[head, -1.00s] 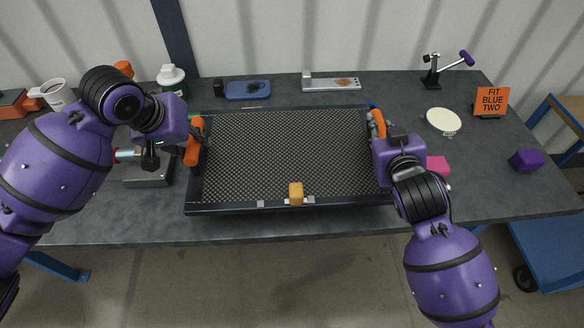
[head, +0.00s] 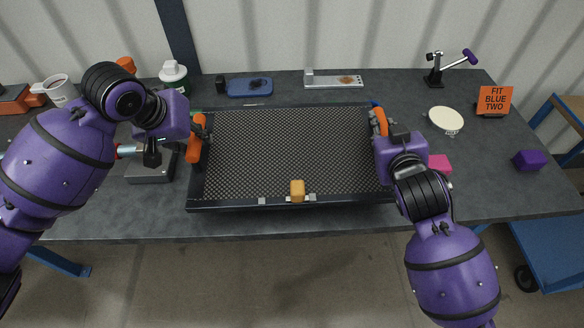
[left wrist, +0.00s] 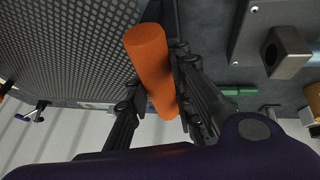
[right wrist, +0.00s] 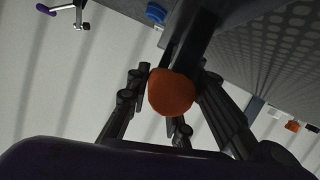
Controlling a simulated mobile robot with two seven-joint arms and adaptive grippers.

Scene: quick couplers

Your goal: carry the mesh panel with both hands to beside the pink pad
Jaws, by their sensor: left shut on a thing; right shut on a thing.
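The mesh panel (head: 285,150) is a dark framed tray with perforated mesh and an orange handle at each end. It spans the middle of the table in the head view. My left gripper (head: 200,135) is shut on its left orange handle (left wrist: 152,62). My right gripper (head: 384,143) is shut on its right orange handle (right wrist: 171,92). An orange-yellow block (head: 297,190) sits at the panel's front edge. The pink pad (head: 438,165) lies on the table just right of my right gripper, partly hidden by it. I cannot tell how far the panel is above the table.
A white round dish (head: 445,120), an orange sign (head: 494,100) and a purple block (head: 529,159) stand at the right. A blue device (head: 250,87) and a metal plate (head: 334,79) lie behind the panel. A grey fixture (head: 150,168) stands at the left.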

